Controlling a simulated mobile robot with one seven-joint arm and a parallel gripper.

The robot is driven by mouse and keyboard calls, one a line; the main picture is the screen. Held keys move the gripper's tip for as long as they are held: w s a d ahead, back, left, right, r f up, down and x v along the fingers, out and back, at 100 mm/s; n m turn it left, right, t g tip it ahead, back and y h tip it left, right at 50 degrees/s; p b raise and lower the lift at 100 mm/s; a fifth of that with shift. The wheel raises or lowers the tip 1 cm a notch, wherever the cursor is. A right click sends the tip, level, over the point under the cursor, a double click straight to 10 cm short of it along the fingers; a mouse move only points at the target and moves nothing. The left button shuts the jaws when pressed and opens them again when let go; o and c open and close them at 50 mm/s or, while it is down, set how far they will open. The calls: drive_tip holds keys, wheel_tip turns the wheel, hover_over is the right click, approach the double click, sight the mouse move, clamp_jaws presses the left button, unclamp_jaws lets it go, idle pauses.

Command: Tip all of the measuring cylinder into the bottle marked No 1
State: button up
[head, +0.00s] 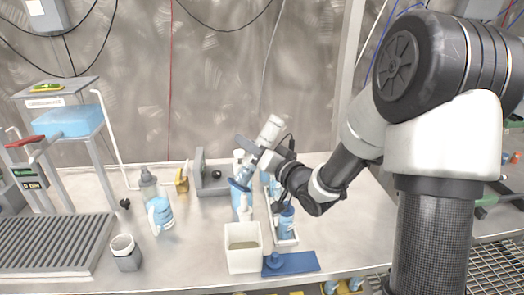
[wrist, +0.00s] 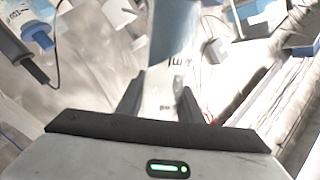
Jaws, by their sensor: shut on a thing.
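My gripper (head: 257,152) is shut on the measuring cylinder (head: 272,132), a clear and whitish tube. It is strongly tilted, its upper end to the right and its lower, bluish end to the left. In the wrist view the cylinder (wrist: 162,92) stands between the two dark fingers, with blue in its far part. The lower end is over or just in front of a blue-and-white bottle (head: 241,202); whether it touches the mouth I cannot tell. Another blue bottle (head: 286,222) stands in a white tray (head: 288,242) to the right. No marking is readable on either bottle.
A blue-labelled bottle (head: 160,215), a grey cup (head: 126,253) and a drain rack (head: 50,243) stand left. Bare bench lies between the cup and the white box.

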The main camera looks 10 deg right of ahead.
drive_tip(key=shift+s+a+f+m+p, duration=0.3)
drive_tip(key=shift+a+f+m, duration=0.15)
drive_tip(key=shift+m, duration=0.55)
drive_tip(key=shift+s+a+f+m+p, duration=0.1)
drive_tip(key=shift+a+f+m+p, duration=0.2)
drive_tip(key=shift+f+m, duration=0.7)
drive_tip(key=shift+r, duration=0.25)
drive_tip(key=shift+s+a+f+m, duration=0.1)
drive_tip(key=shift+f+m, duration=0.85)
drive_tip(key=shift+m, duration=0.45)
